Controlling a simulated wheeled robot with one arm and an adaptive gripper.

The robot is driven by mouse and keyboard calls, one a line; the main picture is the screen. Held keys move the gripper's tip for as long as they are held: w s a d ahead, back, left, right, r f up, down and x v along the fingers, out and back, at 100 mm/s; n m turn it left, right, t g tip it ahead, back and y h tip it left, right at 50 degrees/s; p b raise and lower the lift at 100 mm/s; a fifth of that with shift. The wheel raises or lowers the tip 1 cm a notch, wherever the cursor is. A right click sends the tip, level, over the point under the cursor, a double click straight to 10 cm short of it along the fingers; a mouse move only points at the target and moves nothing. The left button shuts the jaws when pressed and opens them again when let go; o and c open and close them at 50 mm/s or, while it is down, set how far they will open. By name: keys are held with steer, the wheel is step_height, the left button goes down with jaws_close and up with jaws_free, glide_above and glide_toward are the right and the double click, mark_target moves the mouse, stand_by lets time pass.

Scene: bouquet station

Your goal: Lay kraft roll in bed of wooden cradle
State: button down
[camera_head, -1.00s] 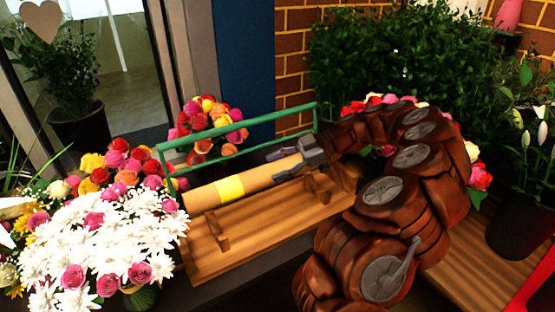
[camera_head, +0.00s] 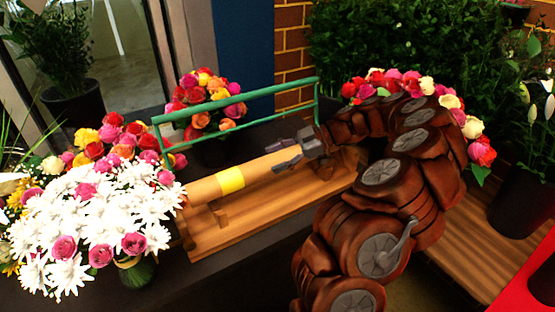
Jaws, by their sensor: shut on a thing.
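The kraft roll (camera_head: 205,190) is a long tan cylinder with a yellow band, lying lengthwise over the wooden cradle (camera_head: 235,229). The cradle has a flat wooden base with upright supports, and a green rail frame (camera_head: 240,103) stands along its back side. My gripper (camera_head: 287,157) is shut on the roll, right of the yellow band. The roll looks low, near the supports; I cannot tell whether it rests on them. The roll's right end is hidden behind my gripper and arm.
White daisies with pink roses (camera_head: 100,225) crowd the cradle's left end. A mixed bouquet (camera_head: 208,98) stands behind the green rail. More roses (camera_head: 480,150) and a dark plant pot (camera_head: 520,210) are at right. A brick wall (camera_head: 292,50) is behind.

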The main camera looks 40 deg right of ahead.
steer(key=shift+a+f+b, duration=0.1)
steer(key=shift+f+b, duration=1.7)
steer(key=shift+b, duration=0.8)
steer(key=shift+c, duration=1.2)
jaws_free()
steer(key=shift+f, duration=0.1)
steer(key=shift+d, duration=0.2)
